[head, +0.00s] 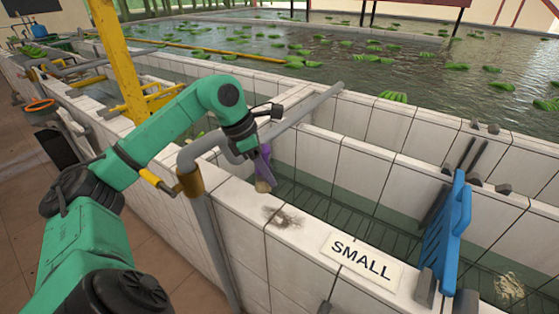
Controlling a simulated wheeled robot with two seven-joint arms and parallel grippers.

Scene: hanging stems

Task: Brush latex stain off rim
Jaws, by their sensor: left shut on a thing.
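A dark brown latex stain (284,218) marks the white tiled rim (240,198) of the tank, left of the sign reading SMALL. My left gripper (258,150) is shut on a brush with a purple handle (264,166). The brush points down and its pale bristles (263,187) hang near the rim's inner edge, above and a little left of the stain in the picture. The bristles look apart from the stain. The gripper's fingertips are partly hidden by the arm and the handle. My right gripper is not in view.
A grey pipe (310,102) crosses the tank close to my left gripper. The SMALL sign (361,261) lies on the rim to the right. A blue slatted panel (447,236) stands beyond it. Green banana bunches (393,97) float in the far pool. A yellow post (121,65) stands left.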

